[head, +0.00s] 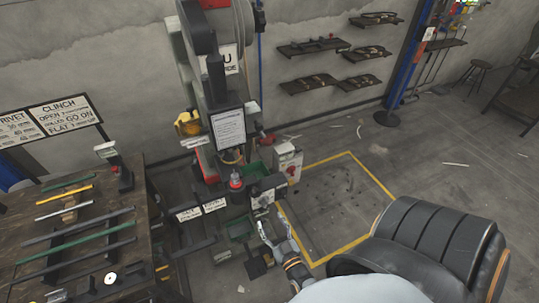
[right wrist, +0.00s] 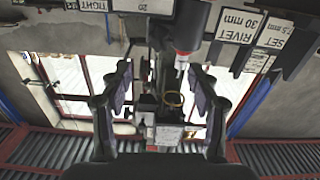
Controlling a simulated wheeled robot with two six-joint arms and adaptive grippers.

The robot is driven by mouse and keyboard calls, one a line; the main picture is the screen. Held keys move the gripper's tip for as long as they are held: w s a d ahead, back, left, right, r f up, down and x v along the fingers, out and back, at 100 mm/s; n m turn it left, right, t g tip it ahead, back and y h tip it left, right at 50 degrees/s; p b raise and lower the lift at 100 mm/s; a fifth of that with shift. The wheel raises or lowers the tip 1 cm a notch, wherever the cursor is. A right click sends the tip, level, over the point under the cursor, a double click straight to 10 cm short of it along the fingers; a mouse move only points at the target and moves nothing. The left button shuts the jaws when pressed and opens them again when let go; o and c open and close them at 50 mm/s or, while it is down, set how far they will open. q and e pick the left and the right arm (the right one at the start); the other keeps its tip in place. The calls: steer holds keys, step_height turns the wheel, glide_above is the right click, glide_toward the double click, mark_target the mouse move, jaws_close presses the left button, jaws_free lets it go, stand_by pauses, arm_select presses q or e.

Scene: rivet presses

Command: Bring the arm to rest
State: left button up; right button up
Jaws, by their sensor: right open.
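My right gripper (head: 273,222) is in the lower middle of the head view, in front of the rivet press (head: 222,90) and below its grey control box. Its two fingers are spread apart. In the right wrist view the open fingers (right wrist: 160,75) stand on either side with nothing held between them. Behind them, that view shows parts of a machine and upside-down signs, one reading rivet 30 mm (right wrist: 240,24). My left gripper does not show.
A workbench (head: 140,262) with coloured strips on racks stands at the left. A yellow floor outline (head: 322,163) encloses open floor to the right. Wall shelves (head: 313,47) and a blue post (head: 410,50) are behind.

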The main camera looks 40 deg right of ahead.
stand_by(0.3)
steer(key=s+a+f+n+g+y+b, duration=0.15)
steer(key=s+f+g, duration=0.25)
steer(key=f, duration=0.7)
steer(key=s+a+f+g+y+b, duration=0.1)
steer(key=s+f+g+y, duration=0.2)
steer(key=f, duration=0.7)
steer(key=s+d+f+g, duration=0.1)
steer(key=s+f+g, duration=0.3)
steer(key=s+f, duration=0.3)
steer(key=s+d+f+g+h+b, duration=0.1)
steer(key=s+f+g, duration=0.4)
steer(key=s, duration=0.9)
step_height(320, 180, down, 2)
steer(key=shift+s+d+f+n, duration=0.15)
steer(key=shift+d+f+n, duration=0.05)
steer(key=shift+d+n, duration=0.15)
